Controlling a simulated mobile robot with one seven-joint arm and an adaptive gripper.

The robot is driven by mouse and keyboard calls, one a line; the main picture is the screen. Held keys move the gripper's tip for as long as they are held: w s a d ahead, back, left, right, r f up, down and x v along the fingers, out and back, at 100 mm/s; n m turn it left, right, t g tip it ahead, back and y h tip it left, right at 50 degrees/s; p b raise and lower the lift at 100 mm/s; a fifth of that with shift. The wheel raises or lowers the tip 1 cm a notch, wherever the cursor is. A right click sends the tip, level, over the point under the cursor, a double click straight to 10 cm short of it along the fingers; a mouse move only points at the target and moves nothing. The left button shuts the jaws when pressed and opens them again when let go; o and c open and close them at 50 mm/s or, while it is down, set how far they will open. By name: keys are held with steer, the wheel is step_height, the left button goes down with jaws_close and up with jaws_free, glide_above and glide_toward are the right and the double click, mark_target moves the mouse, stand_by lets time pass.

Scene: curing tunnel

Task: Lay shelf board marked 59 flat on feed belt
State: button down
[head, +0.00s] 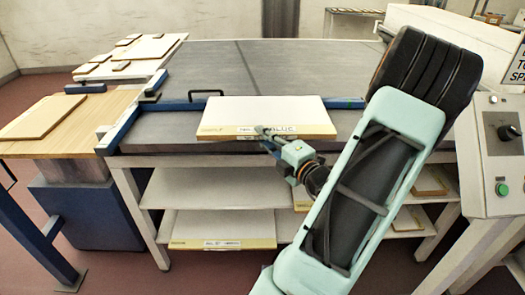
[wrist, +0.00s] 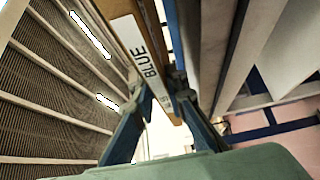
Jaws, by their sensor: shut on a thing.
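A white-topped shelf board (head: 265,115) with a tan edge and a printed label lies roughly level over the front of the grey feed belt (head: 290,65). I cannot tell whether it touches the belt. The number on its label is not legible. My gripper (head: 268,138) is shut on the board's front edge in the head view. In the wrist view, the two dark blue fingers (wrist: 165,88) close on the board's edge (wrist: 135,45), beside a label reading BLUE. The board's far underside is hidden.
A blue rail (head: 180,106) runs across the belt. Shelves below hold more boards (head: 222,230). A wooden table (head: 60,140) stands left, with a panel-loaded table (head: 130,55) behind. A control box (head: 500,135) stands right. The belt behind the board is clear.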

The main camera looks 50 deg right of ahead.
steer(key=shift+w+d+f, duration=0.35)
steer(key=shift+f, duration=0.15)
steer(key=shift+w+d+f+b, duration=0.1)
steer(key=shift+f+b, duration=0.3)
steer(key=shift+f, duration=0.5)
steer(key=shift+w+d+f+b, duration=0.1)
steer(key=shift+f+b, duration=0.3)
steer(key=shift+f, duration=0.45)
steer(key=shift+f, duration=0.1)
steer(key=c, duration=1.9)
jaws_free()
steer(key=shift+s+f, duration=0.1)
steer(key=shift+c, duration=0.2)
steer(key=p+v, duration=0.1)
steer(key=v, duration=1.1)
steer(key=shift+a, duration=0.15)
